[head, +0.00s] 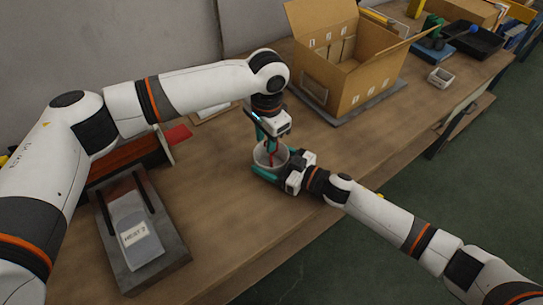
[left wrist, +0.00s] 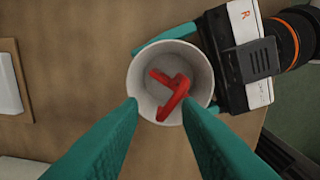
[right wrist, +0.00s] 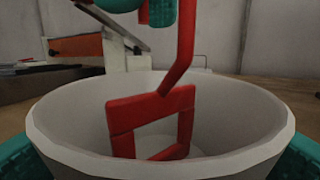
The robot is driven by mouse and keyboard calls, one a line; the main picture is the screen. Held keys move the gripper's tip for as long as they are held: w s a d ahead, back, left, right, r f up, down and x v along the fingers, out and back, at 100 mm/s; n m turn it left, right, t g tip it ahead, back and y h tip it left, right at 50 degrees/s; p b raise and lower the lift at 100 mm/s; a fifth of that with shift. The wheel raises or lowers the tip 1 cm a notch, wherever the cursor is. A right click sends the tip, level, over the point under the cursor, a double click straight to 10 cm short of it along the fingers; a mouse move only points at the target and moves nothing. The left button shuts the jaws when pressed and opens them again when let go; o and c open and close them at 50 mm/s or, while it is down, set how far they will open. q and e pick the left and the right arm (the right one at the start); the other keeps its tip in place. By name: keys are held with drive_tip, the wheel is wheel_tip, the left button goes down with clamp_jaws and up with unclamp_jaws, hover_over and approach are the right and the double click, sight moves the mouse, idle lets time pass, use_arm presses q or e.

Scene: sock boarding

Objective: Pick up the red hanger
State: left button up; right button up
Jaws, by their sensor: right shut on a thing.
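The red hanger (left wrist: 172,92) stands inside a white cup (left wrist: 141,82), its hook end rising above the rim. In the right wrist view the hanger's square frame (right wrist: 122,120) rests in the cup and its hook rises past the left fingers. My left gripper (left wrist: 160,103) points down over the cup, its teal fingers apart on either side of the hanger; I see no contact. My right gripper (head: 272,161) is shut around the cup, holding it at the table's front edge. In the head view the hanger is mostly hidden by the left fingers.
An open cardboard box (head: 375,82) stands on a grey mat behind the cup. The wooden table (head: 225,225) is clear between stand and cup.

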use_arm(q)
drive_tip(key=shift+c, duration=0.5)
clamp_jaws()
drive_tip(key=shift+r, duration=0.1)
wheel_tip(320, 180, up, 10)
use_arm(e)
drive_tip(key=o, duration=1)
